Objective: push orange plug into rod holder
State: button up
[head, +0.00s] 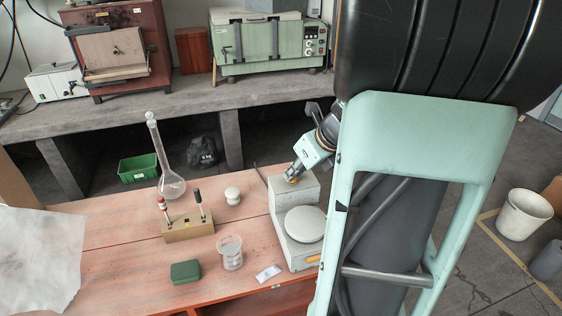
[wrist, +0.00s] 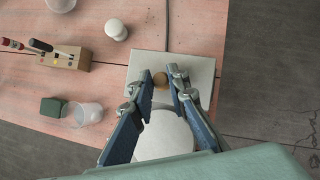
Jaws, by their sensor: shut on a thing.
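The orange plug (wrist: 160,80) looks like a small brownish-orange round piece between my fingertips in the wrist view. My gripper (wrist: 159,77) is shut on it, over the pale raised back part of a bench instrument; I cannot tell whether the plug touches that surface. In the head view my gripper (head: 292,178) is at that same raised part, and the plug is mostly hidden. The rod holder (head: 188,230) is a tan block on the table, left of my gripper, with a red-and-white rod and a dark-handled rod standing in it. It also shows in the wrist view (wrist: 63,61).
The instrument's round white plate (head: 305,224) is in front of my gripper. Between gripper and holder stands a white knobbed object (head: 232,196). A glass beaker (head: 230,252), green box (head: 186,271) and tall flask (head: 170,184) surround the holder. A small card (head: 268,273) lies in front.

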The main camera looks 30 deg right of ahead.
jog(key=shift+f, duration=0.25)
dwell(0.3)
jog(key=o, duration=0.8)
jog(key=shift+c, duration=0.2)
jog(key=shift+o, duration=0.6)
jog(key=o, duration=0.3)
jog(key=shift+r, duration=0.1)
notch_tip(320, 180, up, 7)
jog(key=p, duration=0.7)
